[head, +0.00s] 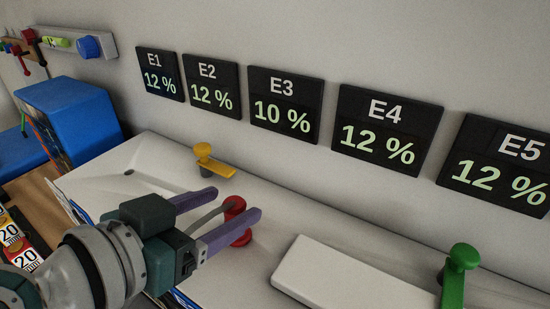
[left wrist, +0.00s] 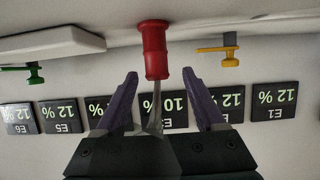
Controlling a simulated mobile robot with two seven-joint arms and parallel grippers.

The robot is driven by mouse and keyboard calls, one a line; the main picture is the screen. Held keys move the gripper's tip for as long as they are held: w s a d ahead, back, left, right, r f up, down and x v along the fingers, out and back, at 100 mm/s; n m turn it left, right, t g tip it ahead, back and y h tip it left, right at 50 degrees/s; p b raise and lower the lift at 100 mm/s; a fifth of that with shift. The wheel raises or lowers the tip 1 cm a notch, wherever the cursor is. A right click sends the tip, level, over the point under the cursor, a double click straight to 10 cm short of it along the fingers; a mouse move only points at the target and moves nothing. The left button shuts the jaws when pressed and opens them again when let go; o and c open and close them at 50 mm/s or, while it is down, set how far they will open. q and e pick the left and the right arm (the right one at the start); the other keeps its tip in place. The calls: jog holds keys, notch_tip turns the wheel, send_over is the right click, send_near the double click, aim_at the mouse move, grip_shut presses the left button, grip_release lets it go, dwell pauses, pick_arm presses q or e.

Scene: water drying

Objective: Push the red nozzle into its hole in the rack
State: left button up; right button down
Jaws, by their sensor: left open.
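A red flared piece (head: 234,207) stands on the white ledge between the fingers of my left gripper (head: 236,205); one finger partly hides it in the head view. In the left wrist view the red piece (left wrist: 153,50) lies just beyond the open fingers (left wrist: 156,80), with a grey rod running from it toward the gripper. Another red piece (head: 29,36) is at the pale wall rail (head: 70,41) at top left, too small to tell apart clearly. I cannot tell which of these is the nozzle, and no empty hole is clearly visible. My right gripper is not in view.
A yellow lever (head: 212,160) and a green lever (head: 459,270) stand on the ledge (head: 140,160). A white slab (head: 345,285) lies between red and green. A blue box (head: 70,115) and blue knob (head: 89,47) are at left. Percentage panels (head: 388,130) line the wall.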

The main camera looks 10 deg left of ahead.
pick_arm(q)
jog(key=shift+f+x, duration=0.15)
jog(key=shift+x, duration=1.25)
jog(key=shift+f+x, duration=0.15)
jog(key=shift+x, duration=1.2)
jog(key=shift+s+d, duration=0.1)
jog(key=shift+s, duration=0.05)
jog(key=shift+c, duration=0.2)
grip_shut()
